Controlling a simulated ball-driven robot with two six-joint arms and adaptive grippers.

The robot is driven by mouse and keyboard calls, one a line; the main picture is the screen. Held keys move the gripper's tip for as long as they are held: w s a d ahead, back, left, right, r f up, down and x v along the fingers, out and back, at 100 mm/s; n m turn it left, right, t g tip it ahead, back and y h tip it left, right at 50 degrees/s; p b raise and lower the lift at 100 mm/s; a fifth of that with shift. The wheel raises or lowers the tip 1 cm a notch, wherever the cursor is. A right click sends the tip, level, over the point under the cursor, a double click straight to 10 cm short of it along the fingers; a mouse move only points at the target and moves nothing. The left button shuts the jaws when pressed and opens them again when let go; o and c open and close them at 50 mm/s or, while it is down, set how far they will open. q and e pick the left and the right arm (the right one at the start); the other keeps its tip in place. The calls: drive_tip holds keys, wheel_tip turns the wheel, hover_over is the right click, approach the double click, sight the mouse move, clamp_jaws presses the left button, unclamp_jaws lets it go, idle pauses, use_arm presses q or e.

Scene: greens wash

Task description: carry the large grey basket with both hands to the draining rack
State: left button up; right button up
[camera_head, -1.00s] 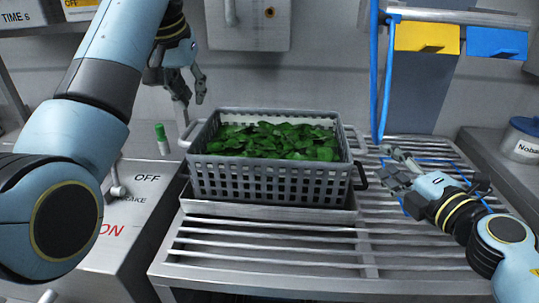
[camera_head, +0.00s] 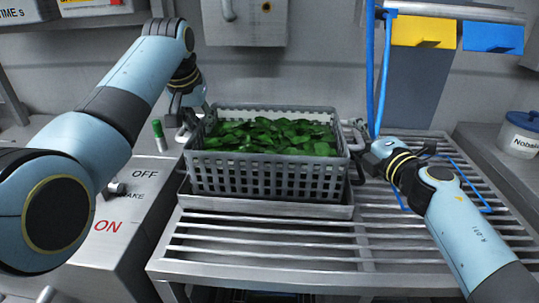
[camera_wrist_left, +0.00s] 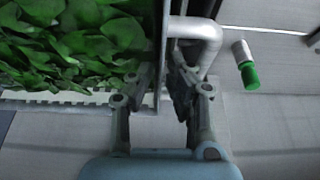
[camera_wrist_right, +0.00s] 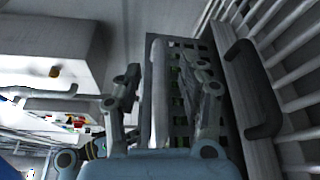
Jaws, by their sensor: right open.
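The large grey basket (camera_head: 265,178) is full of green leaves (camera_head: 270,137) and sits level in a shallow metal tray (camera_head: 290,211). My left gripper (camera_head: 187,122) is at its left end; in the left wrist view the open fingers (camera_wrist_left: 158,75) straddle the basket's end wall, beside a grey tubular handle (camera_wrist_left: 202,32). My right gripper (camera_head: 366,160) is at the right end; in the right wrist view its open fingers (camera_wrist_right: 165,85) are on either side of the light handle (camera_wrist_right: 158,95). Contact is unclear at both ends. The slatted metal rack (camera_head: 300,250) extends under and right of the tray.
A dark handle (camera_wrist_right: 258,90) sticks out beside the basket near my right gripper. A blue hose (camera_head: 378,80) hangs behind it. A green-capped bottle (camera_head: 159,135) stands left. The slats in front are clear. A lidded tub (camera_head: 522,135) stands far right.

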use_arm(q)
drive_tip(key=shift+f, duration=0.15)
use_arm(e)
drive_tip(key=shift+w, duration=0.15)
use_arm(q)
clamp_jaws()
use_arm(e)
drive_tip(key=c, duration=0.5)
clamp_jaws()
use_arm(q)
drive_tip(key=shift+w, duration=0.1)
use_arm(e)
drive_tip(key=shift+r, duration=0.1)
